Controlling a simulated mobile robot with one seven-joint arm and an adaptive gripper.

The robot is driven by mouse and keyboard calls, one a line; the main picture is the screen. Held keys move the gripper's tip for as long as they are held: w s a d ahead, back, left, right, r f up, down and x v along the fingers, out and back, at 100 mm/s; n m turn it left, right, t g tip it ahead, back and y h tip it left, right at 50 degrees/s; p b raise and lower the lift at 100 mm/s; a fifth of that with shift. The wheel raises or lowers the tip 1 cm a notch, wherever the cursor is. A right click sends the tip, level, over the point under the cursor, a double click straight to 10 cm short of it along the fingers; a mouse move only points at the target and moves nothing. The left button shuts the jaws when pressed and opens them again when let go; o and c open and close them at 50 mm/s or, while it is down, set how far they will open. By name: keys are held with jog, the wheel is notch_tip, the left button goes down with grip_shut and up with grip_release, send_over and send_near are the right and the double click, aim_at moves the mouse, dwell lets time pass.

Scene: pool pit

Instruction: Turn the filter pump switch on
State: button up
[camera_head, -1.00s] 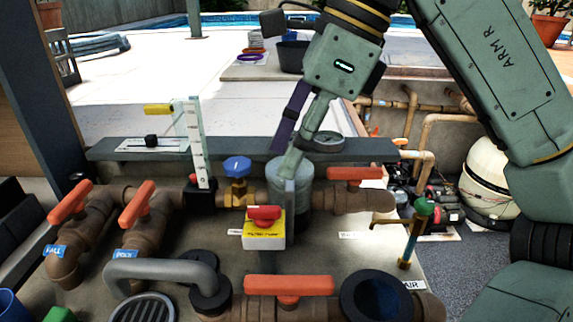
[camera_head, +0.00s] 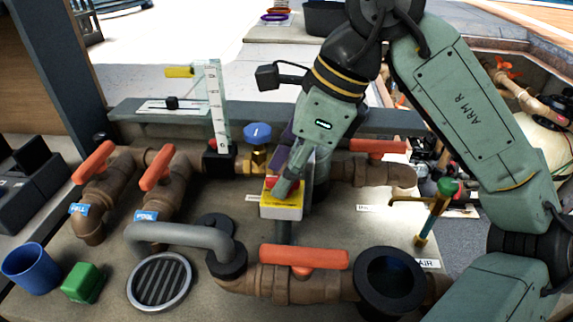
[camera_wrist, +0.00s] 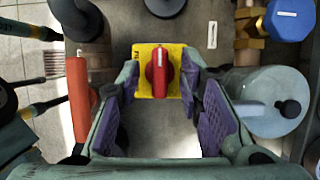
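The filter pump switch is a yellow and white box (camera_head: 282,210) with a red rotary knob, on the pit floor among the brown pipes. In the wrist view the red knob (camera_wrist: 160,72) shows on the yellow plate (camera_wrist: 144,88), its white mark running up and down the picture. My gripper (camera_wrist: 160,78) is open, with purple finger pads on both sides of the knob and visible gaps between. In the head view my gripper (camera_head: 283,188) is down at the switch and hides much of the knob. Contact cannot be told.
Red-handled valves (camera_head: 304,257) stand in front and at the left (camera_head: 157,167). A blue-knobbed valve (camera_head: 257,134) is just behind left. A grey curved pipe (camera_head: 185,235) lies front left. A clear-lidded canister (camera_wrist: 270,100) is close beside my gripper in the wrist view.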

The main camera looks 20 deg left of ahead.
jog(key=shift+f, duration=0.1)
jog(key=shift+c, duration=0.5)
grip_shut()
